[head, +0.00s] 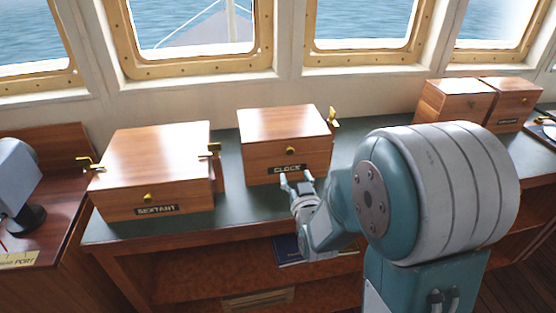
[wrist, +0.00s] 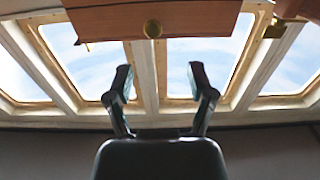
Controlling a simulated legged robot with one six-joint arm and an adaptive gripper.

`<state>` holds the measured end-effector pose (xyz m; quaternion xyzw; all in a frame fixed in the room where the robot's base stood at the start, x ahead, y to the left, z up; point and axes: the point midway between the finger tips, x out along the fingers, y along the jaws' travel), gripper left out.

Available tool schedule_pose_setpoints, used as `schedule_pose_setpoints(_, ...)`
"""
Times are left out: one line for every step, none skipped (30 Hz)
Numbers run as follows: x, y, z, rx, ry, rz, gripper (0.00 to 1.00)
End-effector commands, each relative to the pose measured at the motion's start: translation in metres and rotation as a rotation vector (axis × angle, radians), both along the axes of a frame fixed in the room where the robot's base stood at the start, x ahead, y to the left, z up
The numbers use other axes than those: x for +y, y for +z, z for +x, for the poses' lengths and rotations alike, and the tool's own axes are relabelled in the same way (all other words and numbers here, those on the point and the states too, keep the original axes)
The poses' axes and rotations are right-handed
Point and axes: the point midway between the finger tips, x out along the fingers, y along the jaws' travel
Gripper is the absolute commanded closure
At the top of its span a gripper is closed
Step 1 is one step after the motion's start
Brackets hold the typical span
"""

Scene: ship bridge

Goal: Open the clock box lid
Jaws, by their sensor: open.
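The clock box (head: 258,158) is a brown wooden box with a "CLOCK" label, standing on the dark green counter top with its lid (head: 285,121) shut. A small brass knob (head: 291,151) is on its front, and a brass fitting (head: 333,118) shows at its right side. My gripper (head: 297,176) is open and empty, low in front of the box near the label. In the wrist view the wooden front (wrist: 110,25) and knob (wrist: 153,29) are above my spread fingers (wrist: 160,82). I cannot tell whether a finger touches the box.
The sextant box (head: 155,165) stands to the left with a gap between. Two more wooden boxes (head: 455,105) stand at the back right. The counter's green top (head: 228,205) is bare around the clock box. Windows line the wall behind, and an open shelf (head: 190,270) is below.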

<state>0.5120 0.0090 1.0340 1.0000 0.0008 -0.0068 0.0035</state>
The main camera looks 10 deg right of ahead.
Motion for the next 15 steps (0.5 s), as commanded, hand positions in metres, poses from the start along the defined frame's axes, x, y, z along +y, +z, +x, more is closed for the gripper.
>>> schedule_pose_setpoints(-0.003, -0.001, 0.001, -0.008, -0.003, 0.002, 0.29)
schedule_pose_setpoints(-0.004, -0.001, 0.002, -0.012, -0.003, 0.003, 0.29)
schedule_pose_setpoints(-0.005, 0.000, 0.004, -0.015, -0.003, 0.003, 0.29)
schedule_pose_setpoints(-0.005, 0.000, 0.006, -0.015, -0.003, 0.004, 0.29)
schedule_pose_setpoints(-0.005, 0.000, 0.009, -0.015, -0.003, 0.004, 0.29)
schedule_pose_setpoints(-0.005, 0.000, 0.015, -0.015, -0.003, 0.004, 0.29)
schedule_pose_setpoints(-0.005, -0.001, 0.019, -0.014, -0.003, 0.003, 0.29)
schedule_pose_setpoints(-0.004, -0.001, 0.025, -0.014, -0.003, 0.003, 0.29)
schedule_pose_setpoints(-0.003, -0.001, 0.032, -0.014, -0.002, 0.002, 0.29)
schedule_pose_setpoints(-0.002, 0.000, 0.038, -0.015, -0.002, 0.001, 0.29)
schedule_pose_setpoints(0.000, -0.001, 0.043, -0.014, -0.002, -0.001, 0.29)
schedule_pose_setpoints(0.001, -0.001, 0.051, -0.014, -0.001, -0.002, 0.29)
schedule_pose_setpoints(0.002, -0.001, 0.057, -0.014, -0.001, -0.003, 0.29)
schedule_pose_setpoints(0.002, -0.001, 0.062, -0.014, -0.001, -0.003, 0.29)
schedule_pose_setpoints(0.003, -0.001, 0.070, -0.014, -0.001, -0.004, 0.29)
